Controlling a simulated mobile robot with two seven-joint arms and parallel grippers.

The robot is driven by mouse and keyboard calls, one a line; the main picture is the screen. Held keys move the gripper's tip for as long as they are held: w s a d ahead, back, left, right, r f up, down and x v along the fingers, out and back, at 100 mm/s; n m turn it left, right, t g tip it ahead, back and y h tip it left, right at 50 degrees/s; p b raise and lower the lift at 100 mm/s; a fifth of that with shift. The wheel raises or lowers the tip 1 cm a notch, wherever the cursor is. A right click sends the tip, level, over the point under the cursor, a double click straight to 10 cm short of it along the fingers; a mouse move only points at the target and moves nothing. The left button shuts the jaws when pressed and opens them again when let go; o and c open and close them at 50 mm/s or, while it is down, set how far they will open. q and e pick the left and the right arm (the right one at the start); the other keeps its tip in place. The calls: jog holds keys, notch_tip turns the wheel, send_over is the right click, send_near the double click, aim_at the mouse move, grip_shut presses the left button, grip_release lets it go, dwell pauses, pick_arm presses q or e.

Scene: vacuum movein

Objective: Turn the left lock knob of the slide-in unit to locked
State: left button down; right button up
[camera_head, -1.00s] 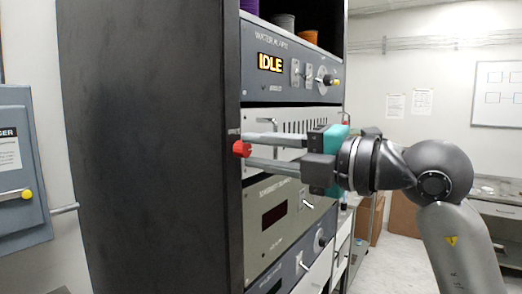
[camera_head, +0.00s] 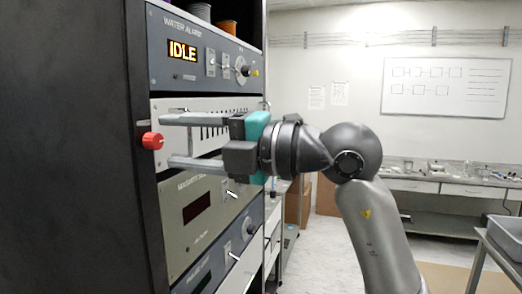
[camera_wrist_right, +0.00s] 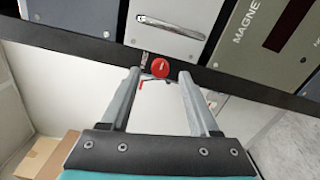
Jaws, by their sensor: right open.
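The red lock knob (camera_head: 152,141) is on the rack's front edge at the left side of the white slide-in unit (camera_head: 213,146). In the wrist view the knob (camera_wrist_right: 160,68) shows between and just beyond the fingertips, with a small red mark (camera_wrist_right: 141,84) below it. My right gripper (camera_head: 168,141) is open and empty, one finger above the knob's height and one below. The tips are close to the knob; I see no clear contact. In the wrist view the gripper (camera_wrist_right: 158,73) straddles the knob. I cannot read the knob's lock position. My left gripper is not in view.
A unit reading IDLE (camera_head: 190,50) is above, and a greenish unit with a dark display (camera_head: 197,207) is below, with small switches. The unit's handle (camera_wrist_right: 170,25) sticks out of the white panel. The rack's black side (camera_head: 70,150) fills the left. A bench (camera_head: 440,188) stands behind.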

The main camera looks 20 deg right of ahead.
jog(key=b+v, duration=0.3)
jog(key=v, duration=1)
jog(key=shift+s+d+b, duration=0.2)
jog(key=shift+d+b, duration=0.05)
jog(key=shift+b, duration=0.05)
jog(key=shift+f, duration=0.1)
